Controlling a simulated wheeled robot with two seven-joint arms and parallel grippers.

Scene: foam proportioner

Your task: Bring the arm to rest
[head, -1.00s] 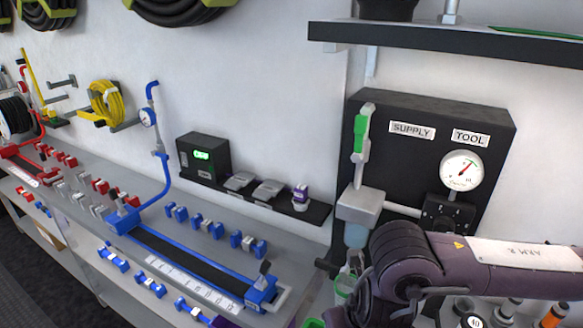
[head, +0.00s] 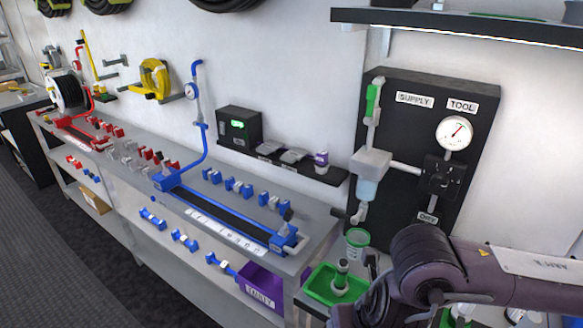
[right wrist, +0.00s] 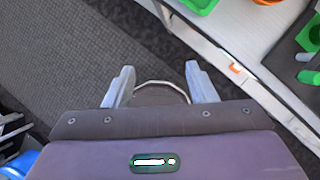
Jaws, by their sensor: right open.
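My right arm (head: 470,268) comes in from the right in the head view, its elbow bent in front of the bench; its gripper is out of that view. In the right wrist view my right gripper (right wrist: 160,82) is open, with its two grey fingers apart and nothing between them. It hangs over the dark floor (right wrist: 70,60) beside the bench edge. A thin curved wire-like loop shows between the fingers; I cannot tell what it belongs to. My left gripper is not in view.
The black supply and tool panel (head: 480,170) with a gauge (head: 454,133) stands behind my arm. A green tray (head: 322,287) and a purple faulty bin (head: 258,283) are close by. A blue test rig (head: 225,215) lies on the bench (head: 320,225). Open floor (head: 60,260) is at left.

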